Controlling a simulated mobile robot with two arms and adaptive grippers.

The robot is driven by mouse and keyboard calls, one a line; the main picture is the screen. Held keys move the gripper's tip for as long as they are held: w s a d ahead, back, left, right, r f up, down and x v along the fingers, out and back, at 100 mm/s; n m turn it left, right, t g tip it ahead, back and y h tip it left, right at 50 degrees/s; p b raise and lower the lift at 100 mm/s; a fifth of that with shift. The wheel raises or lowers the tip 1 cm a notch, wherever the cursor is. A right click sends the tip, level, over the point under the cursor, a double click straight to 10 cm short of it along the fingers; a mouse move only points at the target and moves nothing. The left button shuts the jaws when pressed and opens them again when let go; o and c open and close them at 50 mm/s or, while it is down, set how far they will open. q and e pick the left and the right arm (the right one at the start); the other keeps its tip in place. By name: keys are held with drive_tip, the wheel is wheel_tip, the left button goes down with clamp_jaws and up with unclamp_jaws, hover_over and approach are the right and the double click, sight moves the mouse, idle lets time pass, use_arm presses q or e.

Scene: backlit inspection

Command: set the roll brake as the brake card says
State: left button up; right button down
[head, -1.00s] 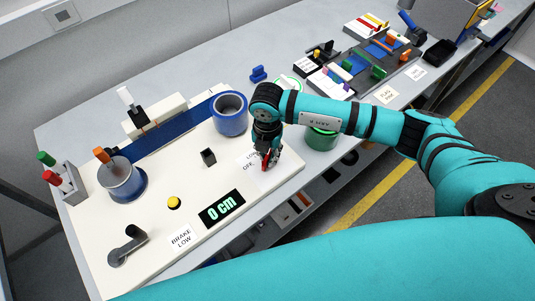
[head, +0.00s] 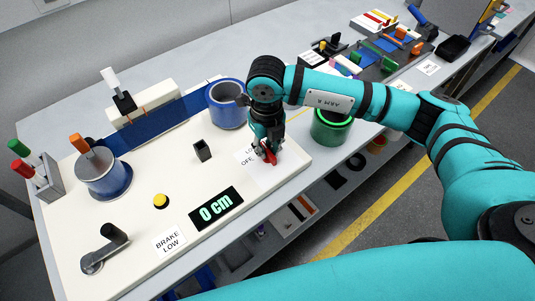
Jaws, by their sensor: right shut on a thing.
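The brake card (head: 170,240), reading "BRAKE LOW", lies at the front of the cream board (head: 150,205). The brake's label plate (head: 247,160) is at the board's right end; parts of "LOW" and "OFF" show. My right gripper (head: 267,156) points down over this plate and is shut on the brake control, which the fingers and wrist mostly hide. I cannot tell which setting it points to. A blue roll with a grey core (head: 228,112) stands just behind. Blue web (head: 165,122) runs left to another roll (head: 103,178). My left gripper is out of view.
A display (head: 216,208) reads "0 cm". A yellow button (head: 161,201), a crank (head: 104,248) and a small dark post (head: 203,151) are on the board. A green container (head: 331,127) stands right of my gripper. My teal arm link fills the bottom edge.

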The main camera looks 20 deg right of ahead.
sight(266, 149)
drive_tip(key=n+b, duration=0.3)
drive_tip(key=b, duration=0.1)
drive_tip(key=shift+a+f+n, duration=0.1)
drive_tip(key=shift+f+n, duration=0.05)
drive_tip(key=shift+n, duration=0.25)
drive_tip(key=shift+n+b, duration=0.6)
drive_tip(key=shift+r, duration=0.2)
drive_tip(key=c, duration=1.4)
unclamp_jaws()
drive_tip(key=shift+s, duration=0.1)
wheel_tip(266, 149, up, 12)
